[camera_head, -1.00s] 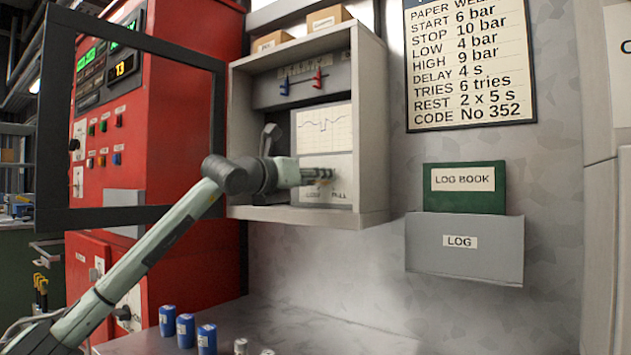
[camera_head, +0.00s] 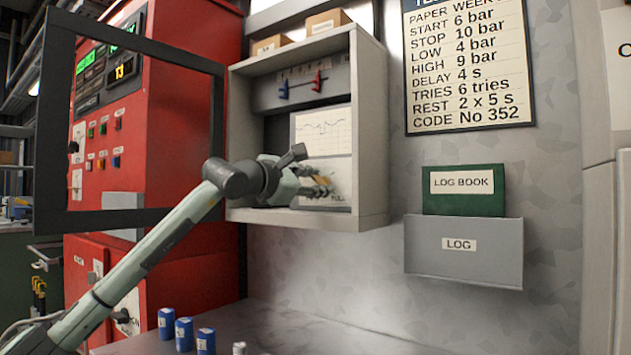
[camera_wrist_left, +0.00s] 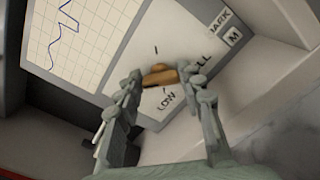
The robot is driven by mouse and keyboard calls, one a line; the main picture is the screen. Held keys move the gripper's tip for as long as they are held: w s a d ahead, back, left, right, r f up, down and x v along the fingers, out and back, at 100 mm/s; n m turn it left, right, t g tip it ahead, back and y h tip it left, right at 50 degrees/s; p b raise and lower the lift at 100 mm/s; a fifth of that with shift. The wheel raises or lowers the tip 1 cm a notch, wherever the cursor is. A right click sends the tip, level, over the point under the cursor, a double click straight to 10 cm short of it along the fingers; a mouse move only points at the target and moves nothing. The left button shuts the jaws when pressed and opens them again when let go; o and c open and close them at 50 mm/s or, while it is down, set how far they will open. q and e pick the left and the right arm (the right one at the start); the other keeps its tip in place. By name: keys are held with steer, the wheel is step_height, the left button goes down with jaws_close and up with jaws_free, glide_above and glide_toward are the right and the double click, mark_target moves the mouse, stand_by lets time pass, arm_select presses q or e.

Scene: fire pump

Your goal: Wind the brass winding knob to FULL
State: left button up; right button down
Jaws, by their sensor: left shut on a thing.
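The brass winding knob (camera_wrist_left: 160,75) sits on the pale panel below the paper chart, inside the grey wall cabinet (camera_head: 372,130). My left gripper (camera_head: 326,181) reaches into the cabinet and is shut on the knob, with a finger on each side. The left wrist view shows the same fingers (camera_wrist_left: 165,85) around the knob. The words LOW and FULL, partly covered, are printed beside the knob. In the head view the fingers hide most of the knob. My right gripper is in no view.
The cabinet's open door frame (camera_head: 130,27) stands to the left, before the red pump panel (camera_head: 175,110). A log holder (camera_head: 463,262) hangs on the wall at right. Several blue cylinders (camera_head: 184,333) stand on the surface below. The space before the cabinet is free.

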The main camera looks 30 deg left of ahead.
arm_select(q)
steer(key=m, duration=0.3)
steer(key=m+p, duration=0.1)
steer(key=m, duration=0.7)
steer(key=shift+f+p, duration=0.1)
steer(key=shift+p, duration=0.3)
steer(key=shift+m, duration=0.6)
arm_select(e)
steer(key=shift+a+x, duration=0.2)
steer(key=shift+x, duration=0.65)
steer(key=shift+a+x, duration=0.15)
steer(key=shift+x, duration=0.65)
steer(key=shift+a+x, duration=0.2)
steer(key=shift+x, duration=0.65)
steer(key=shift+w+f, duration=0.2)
arm_select(q)
steer(key=o, duration=0.9)
steer(key=shift+d, duration=0.1)
steer(key=shift+o, duration=1.3)
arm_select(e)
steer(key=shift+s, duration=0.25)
